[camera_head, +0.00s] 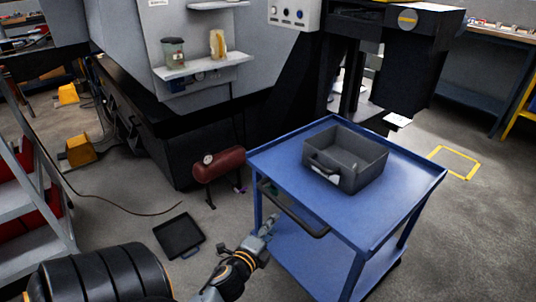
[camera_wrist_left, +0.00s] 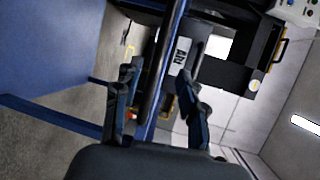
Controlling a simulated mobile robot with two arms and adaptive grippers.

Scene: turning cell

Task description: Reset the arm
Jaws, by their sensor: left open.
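My left arm comes up from the bottom of the head view. Its gripper (camera_head: 266,228) is at the near left side of the blue cart (camera_head: 405,192), close to the cart's dark handle (camera_head: 292,211). In the left wrist view the gripper (camera_wrist_left: 158,100) has its two fingers spread apart. A dark bar and a blue edge of the cart (camera_wrist_left: 165,45) run through the space between the fingers; I cannot tell whether the fingers touch them. Nothing is held. My right gripper is in neither view.
A dark grey bin (camera_head: 345,178) stands on the cart top. A red cylindrical tank (camera_head: 219,165) and a black tray (camera_head: 179,235) are on the floor left of the cart. A large machine (camera_head: 200,98) stands behind. Grey steps (camera_head: 38,240) are at left.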

